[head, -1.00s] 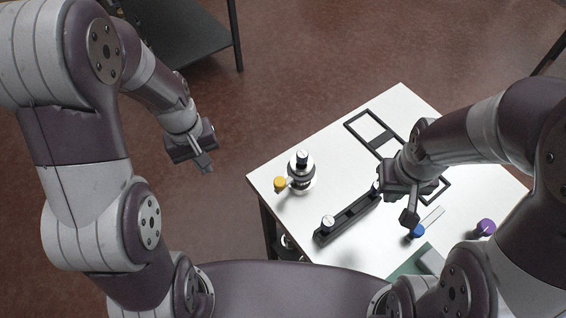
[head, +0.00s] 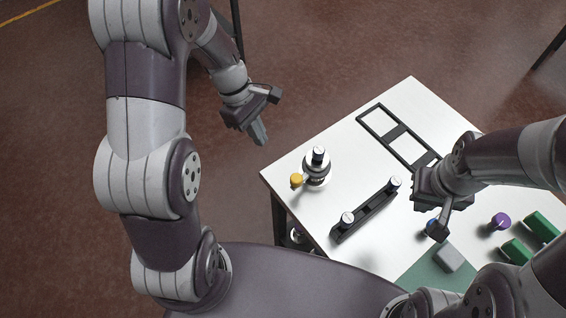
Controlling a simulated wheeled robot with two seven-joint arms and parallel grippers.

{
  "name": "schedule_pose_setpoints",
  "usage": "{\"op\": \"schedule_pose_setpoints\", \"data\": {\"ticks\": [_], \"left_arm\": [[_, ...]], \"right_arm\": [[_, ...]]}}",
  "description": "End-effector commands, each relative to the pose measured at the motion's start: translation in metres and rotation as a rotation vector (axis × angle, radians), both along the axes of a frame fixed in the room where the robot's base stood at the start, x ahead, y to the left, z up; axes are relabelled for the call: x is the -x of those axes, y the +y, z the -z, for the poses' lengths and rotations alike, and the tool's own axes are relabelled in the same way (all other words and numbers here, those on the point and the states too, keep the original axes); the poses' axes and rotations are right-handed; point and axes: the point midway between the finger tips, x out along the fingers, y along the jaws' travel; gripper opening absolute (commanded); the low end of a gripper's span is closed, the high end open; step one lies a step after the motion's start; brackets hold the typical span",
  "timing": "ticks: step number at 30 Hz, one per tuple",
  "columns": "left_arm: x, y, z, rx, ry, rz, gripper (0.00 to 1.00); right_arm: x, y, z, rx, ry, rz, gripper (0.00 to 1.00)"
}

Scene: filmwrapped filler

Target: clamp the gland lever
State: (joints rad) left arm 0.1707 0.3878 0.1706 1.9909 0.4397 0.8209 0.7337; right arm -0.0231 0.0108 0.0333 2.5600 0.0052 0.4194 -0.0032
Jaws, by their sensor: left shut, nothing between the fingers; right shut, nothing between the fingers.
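A silver round fitting (head: 318,176) with a dark, light-topped cap stands upright near the table's left corner. A yellow knob (head: 296,180) sticks out from its left side; I cannot tell for sure which part is the gland lever. My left gripper (head: 259,134) is shut and empty, in the air off the table's left edge, left of and apart from the fitting. My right gripper (head: 437,231) is shut and empty over the right part of the table. It mostly covers a blue knob (head: 430,225); I cannot tell whether they touch.
A black rail (head: 367,211) with two silver-topped posts lies mid-table. A flat black frame (head: 379,121) lies behind. A purple knob (head: 501,221), green blocks (head: 541,227) and a grey block (head: 449,257) are at right, near a green mat (head: 412,275). White tabletop (head: 345,140) is clear between fitting and frame.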

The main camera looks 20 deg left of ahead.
Motion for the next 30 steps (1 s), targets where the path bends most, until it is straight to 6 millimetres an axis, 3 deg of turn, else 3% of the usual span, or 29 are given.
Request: {"op": "schedule_pose_setpoints", "data": {"ticks": [11,18,30], "left_arm": [[0.011,-0.027,0.076,-0.001,0.006,0.001,0.0],[0.021,-0.058,0.075,-0.001,0.001,0.003,0.0],[0.023,-0.064,0.076,-0.001,0.0,0.001,0.0]], "right_arm": [[0.0,0.0,-0.004,0.0,0.0,0.0,0.0],[0.0,0.0,-0.014,0.0,0.0,0.0,0.0],[0.0,0.0,-0.014,0.0,0.0,0.0,0.0]]}}
